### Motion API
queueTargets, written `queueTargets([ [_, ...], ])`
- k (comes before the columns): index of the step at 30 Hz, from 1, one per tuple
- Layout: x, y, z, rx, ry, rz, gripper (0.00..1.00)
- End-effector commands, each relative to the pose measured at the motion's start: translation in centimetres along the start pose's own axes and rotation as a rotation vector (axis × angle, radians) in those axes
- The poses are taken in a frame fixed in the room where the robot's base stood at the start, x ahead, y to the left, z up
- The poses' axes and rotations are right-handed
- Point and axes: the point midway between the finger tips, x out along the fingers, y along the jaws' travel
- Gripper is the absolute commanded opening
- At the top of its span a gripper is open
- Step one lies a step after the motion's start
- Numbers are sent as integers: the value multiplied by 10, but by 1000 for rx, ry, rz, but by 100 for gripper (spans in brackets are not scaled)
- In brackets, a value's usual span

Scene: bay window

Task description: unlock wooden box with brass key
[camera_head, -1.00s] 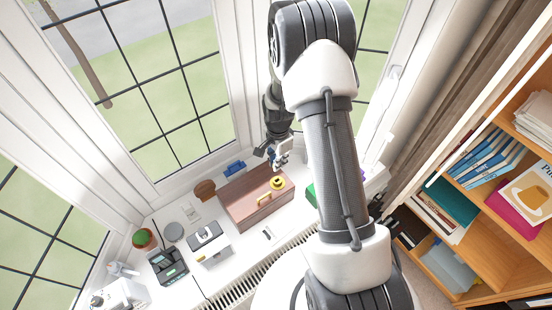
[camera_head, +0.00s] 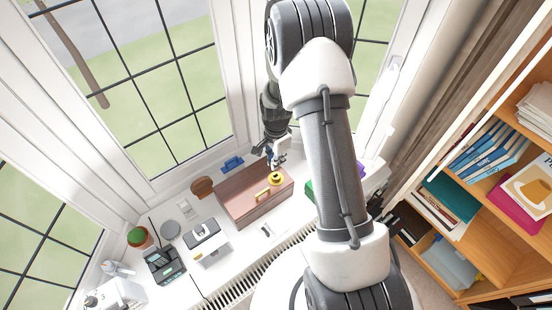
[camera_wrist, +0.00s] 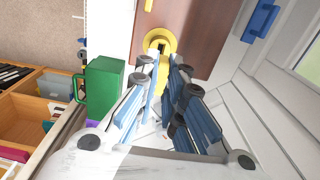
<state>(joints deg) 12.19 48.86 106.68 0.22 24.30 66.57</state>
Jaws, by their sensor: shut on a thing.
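The wooden box (camera_head: 237,203) is reddish brown and shut, standing on the white sill. On top it has a brass handle (camera_head: 262,194) and a round brass lock plate (camera_head: 276,179). In the wrist view the lock plate (camera_wrist: 169,37) is a yellow ring with a dark centre, just beyond my fingertips. My gripper (camera_head: 277,166) is above that end of the box; its blue-padded fingers (camera_wrist: 163,66) point at the ring. It is shut on the brass key, which is mostly hidden between the fingers. I cannot tell whether the key is in the lock.
A blue object (camera_head: 232,163) lies behind the wooden box by the window. A bookcase (camera_head: 500,250) is at right.

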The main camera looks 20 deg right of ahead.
Motion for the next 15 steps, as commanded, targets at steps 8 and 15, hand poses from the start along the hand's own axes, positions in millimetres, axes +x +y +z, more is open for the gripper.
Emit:
queueTargets([
  [8,28,0,0,0,0,-1,0],
  [15,32,0,0,0,0,-1,0],
])
